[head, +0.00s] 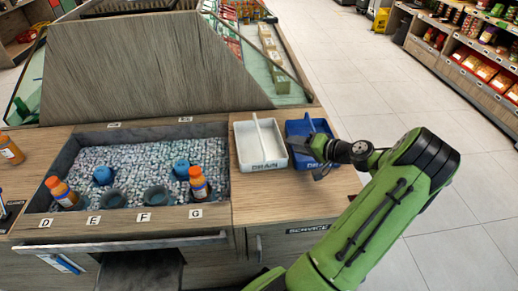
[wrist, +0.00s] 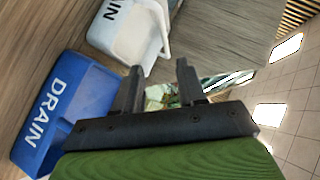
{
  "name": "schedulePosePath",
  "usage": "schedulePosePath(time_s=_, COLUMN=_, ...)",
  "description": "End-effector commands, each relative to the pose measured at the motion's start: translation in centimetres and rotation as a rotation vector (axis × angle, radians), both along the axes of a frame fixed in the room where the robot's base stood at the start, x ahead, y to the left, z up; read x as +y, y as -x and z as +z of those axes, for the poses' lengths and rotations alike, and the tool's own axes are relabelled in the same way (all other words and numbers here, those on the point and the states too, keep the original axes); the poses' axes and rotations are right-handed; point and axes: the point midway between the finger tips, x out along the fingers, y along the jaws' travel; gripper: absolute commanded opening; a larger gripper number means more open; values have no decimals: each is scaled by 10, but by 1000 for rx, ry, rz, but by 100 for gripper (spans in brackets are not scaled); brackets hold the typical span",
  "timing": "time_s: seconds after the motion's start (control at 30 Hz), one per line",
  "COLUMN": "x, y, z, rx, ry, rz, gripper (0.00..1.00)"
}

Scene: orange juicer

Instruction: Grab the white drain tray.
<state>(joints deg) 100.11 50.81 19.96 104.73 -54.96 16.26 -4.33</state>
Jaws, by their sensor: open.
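The white drain tray (head: 258,144) stands on the wooden counter, right of the ice bin, with a raised handle along its middle and "DRAIN" on its front. In the wrist view the white tray (wrist: 108,42) is at the top, beyond my fingertips and apart from them. A blue drain tray (head: 301,130) stands just right of the white one. In the wrist view the blue tray (wrist: 62,105) is at the left. My gripper (head: 322,160) is over the right front of the blue tray. In the wrist view my gripper (wrist: 158,82) is open, with nothing between its fingers.
The ice bin (head: 135,135) holds orange bottles (head: 198,184) and blue-topped items (head: 181,169). The counter in front of the trays (head: 275,205) is clear. Store shelves (head: 480,50) stand far right.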

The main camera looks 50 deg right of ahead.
Motion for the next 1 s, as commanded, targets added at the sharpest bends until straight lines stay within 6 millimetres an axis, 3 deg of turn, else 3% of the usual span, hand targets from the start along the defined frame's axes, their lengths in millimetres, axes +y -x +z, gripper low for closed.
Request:
schedulePosePath(time_s=0.3, x=7, y=-71, z=-31, rx=2, ry=-1, rz=7, gripper=40)
schedulePosePath(time_s=0.7, x=14, y=-131, z=-53, rx=3, ry=-1, rz=7, gripper=40)
schedulePosePath(time_s=0.8, x=14, y=-141, z=-56, rx=4, ry=-1, rz=5, gripper=40)
schedulePosePath(time_s=1.0, x=14, y=-143, z=-54, rx=5, ry=0, rz=3, gripper=40)
